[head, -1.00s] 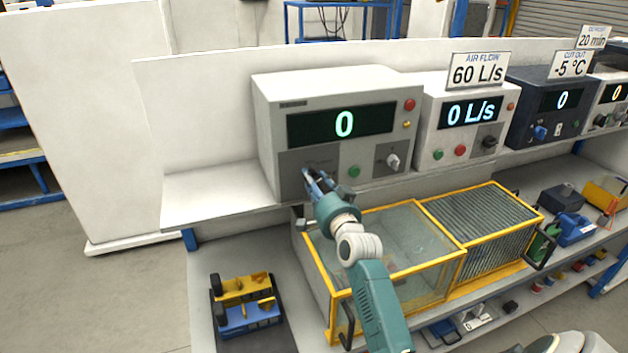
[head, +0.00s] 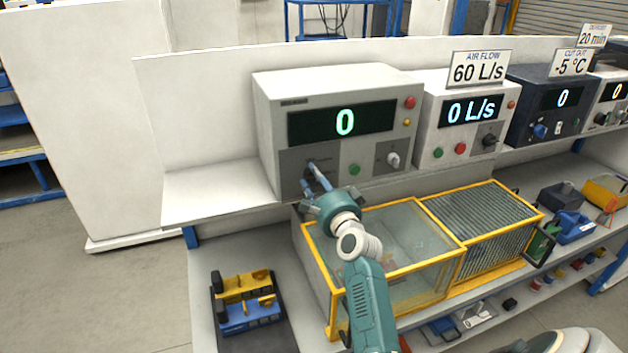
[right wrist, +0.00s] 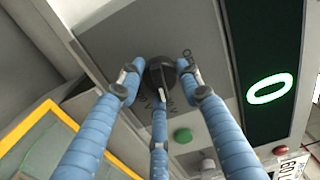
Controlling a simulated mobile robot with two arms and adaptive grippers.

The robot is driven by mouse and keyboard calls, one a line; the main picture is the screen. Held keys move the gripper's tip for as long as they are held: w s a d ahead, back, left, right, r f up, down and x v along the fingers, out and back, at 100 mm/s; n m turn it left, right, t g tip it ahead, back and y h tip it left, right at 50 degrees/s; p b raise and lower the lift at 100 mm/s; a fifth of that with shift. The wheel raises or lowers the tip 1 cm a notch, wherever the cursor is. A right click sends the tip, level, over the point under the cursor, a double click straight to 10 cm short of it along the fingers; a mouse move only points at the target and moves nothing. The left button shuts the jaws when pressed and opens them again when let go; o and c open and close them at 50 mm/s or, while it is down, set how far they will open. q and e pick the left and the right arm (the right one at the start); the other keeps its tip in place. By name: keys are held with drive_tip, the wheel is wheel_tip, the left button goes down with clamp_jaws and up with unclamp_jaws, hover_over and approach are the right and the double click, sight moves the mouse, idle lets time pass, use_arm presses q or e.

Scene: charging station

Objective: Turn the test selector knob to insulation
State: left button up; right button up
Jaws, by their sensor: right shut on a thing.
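The tester (head: 268,125) is a light grey box on the shelf, with a dark display reading 0. Its black selector knob (right wrist: 158,74) is on the grey panel at the lower left of its front. My right gripper (head: 314,172) is at that panel, and its blue fingers hide most of the knob in the head view. In the right wrist view the right gripper (right wrist: 157,80) has its three fingers around the knob, shut on it. My left gripper is not in view.
A green button (head: 354,170) and another knob (head: 393,160) are to the right on the same front. Below is a yellow-framed clear bin (head: 390,240). An air flow unit (head: 430,135) stands to the right. The shelf (head: 215,190) left of the tester is bare.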

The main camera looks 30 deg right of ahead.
drive_tip(key=shift+d+r, duration=0.3)
drive_tip(key=o, duration=1.1)
drive_tip(key=shift+c, duration=0.2)
drive_tip(key=shift+o, duration=0.4)
drive_tip(key=shift+s+d+f, duration=0.15)
drive_tip(key=v, duration=1.2)
